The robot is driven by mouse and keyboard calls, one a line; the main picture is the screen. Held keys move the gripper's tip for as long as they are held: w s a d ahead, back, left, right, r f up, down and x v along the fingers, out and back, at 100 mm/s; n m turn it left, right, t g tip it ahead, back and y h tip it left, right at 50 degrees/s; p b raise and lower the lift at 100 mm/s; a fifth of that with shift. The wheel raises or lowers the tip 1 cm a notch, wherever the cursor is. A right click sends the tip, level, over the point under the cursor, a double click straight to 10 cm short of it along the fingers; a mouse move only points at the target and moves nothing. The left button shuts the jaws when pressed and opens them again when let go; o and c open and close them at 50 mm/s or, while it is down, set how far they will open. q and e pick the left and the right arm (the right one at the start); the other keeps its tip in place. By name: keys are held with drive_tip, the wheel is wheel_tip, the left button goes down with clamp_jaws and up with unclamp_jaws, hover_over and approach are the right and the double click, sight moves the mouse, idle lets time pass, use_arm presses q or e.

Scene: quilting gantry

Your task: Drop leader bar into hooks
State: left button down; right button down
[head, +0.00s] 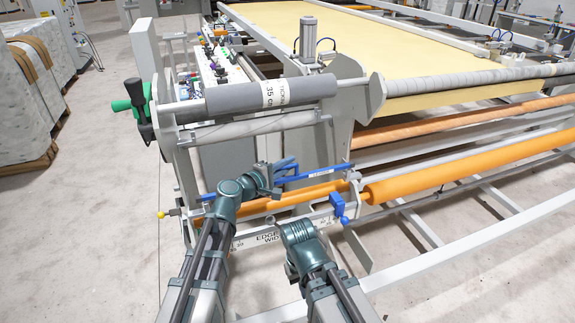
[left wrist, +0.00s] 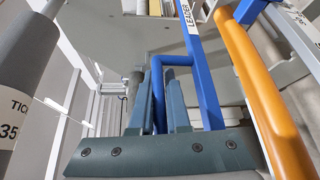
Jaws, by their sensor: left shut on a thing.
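The leader bar is a thin blue bar (head: 322,175) with a white label, lying roughly level across the front of the gantry's end. My left gripper (head: 290,170) is shut on the bar's raised blue handle. In the left wrist view the handle (left wrist: 157,75) stands between the two fingers (left wrist: 160,105), and the bar (left wrist: 203,75) with its "LEADER" label runs beside them. An orange roller (left wrist: 258,85) is right of the bar. My right arm's end (head: 298,232) is low, below the bar; its fingers cannot be made out. I cannot clearly make out the hooks.
A blue block (head: 340,208) sits on the frame near the orange roller (head: 455,162). A grey roll marked 35 (head: 270,95) lies above, with a green-and-black handle (head: 137,105) at its left end. Open concrete floor (head: 110,215) is at the left.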

use_arm(q)
wheel_tip(320, 180, down, 2)
drive_tip(key=shift+f+b, duration=0.2)
drive_tip(key=shift+b, duration=0.8)
drive_tip(key=c, duration=0.8)
unclamp_jaws()
drive_tip(key=p+v, duration=0.1)
drive_tip(key=v, duration=1.2)
drive_tip(key=shift+s+a, duration=0.25)
drive_tip(key=shift+s, duration=0.1)
drive_tip(key=shift+p, duration=0.3)
